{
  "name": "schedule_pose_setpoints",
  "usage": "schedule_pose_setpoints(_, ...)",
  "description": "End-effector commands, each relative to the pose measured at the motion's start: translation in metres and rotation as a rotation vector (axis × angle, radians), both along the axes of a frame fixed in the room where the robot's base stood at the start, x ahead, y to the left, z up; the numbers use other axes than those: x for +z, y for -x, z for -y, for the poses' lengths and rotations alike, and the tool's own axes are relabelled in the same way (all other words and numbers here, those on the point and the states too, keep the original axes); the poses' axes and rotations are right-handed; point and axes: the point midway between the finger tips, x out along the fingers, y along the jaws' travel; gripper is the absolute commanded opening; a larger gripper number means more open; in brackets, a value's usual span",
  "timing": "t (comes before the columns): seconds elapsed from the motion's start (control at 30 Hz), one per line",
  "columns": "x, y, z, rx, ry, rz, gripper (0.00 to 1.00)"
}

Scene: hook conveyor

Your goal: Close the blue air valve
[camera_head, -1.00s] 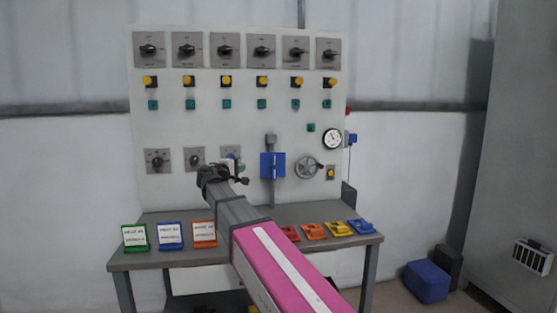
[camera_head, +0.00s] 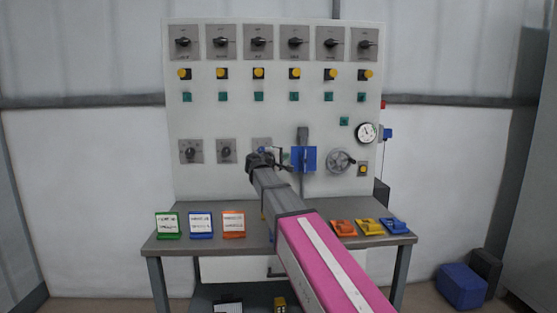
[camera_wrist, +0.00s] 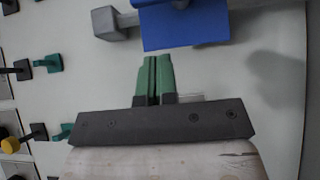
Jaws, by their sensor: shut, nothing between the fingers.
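The blue air valve (camera_head: 304,159) shows as a blue plate on a vertical grey pipe, low on the white panel. In the wrist view its blue part (camera_wrist: 185,25) fills the top middle, with a grey pipe and block beside it. My gripper (camera_head: 285,156) is just left of the blue plate in the head view, partly hidden by my wrist. In the wrist view the green fingers of my gripper (camera_wrist: 155,62) are together and empty. Their tips lie just below the edge of the blue part, with a small gap in the picture; the depth between them is unclear.
A grey round handwheel (camera_head: 340,161) and a gauge (camera_head: 367,132) are right of the valve. Knobs, yellow buttons and green buttons cover the panel. The table (camera_head: 190,240) below carries colored cards and several padlock-like tags (camera_head: 369,227).

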Motion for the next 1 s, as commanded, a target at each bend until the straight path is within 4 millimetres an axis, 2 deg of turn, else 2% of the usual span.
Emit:
schedule_pose_setpoints(0.03,0.0,-0.009,0.008,-0.003,0.0,0.0,0.0)
schedule_pose_setpoints(0.17,0.0,-0.026,0.024,-0.002,-0.001,-0.001,0.0)
schedule_pose_setpoints(0.4,0.0,-0.021,0.055,-0.002,-0.001,-0.001,0.0)
schedule_pose_setpoints(0.6,0.0,-0.022,0.062,0.0,-0.001,-0.001,0.0)
schedule_pose_setpoints(1.0,0.0,-0.022,0.062,-0.001,-0.006,0.0,0.0)
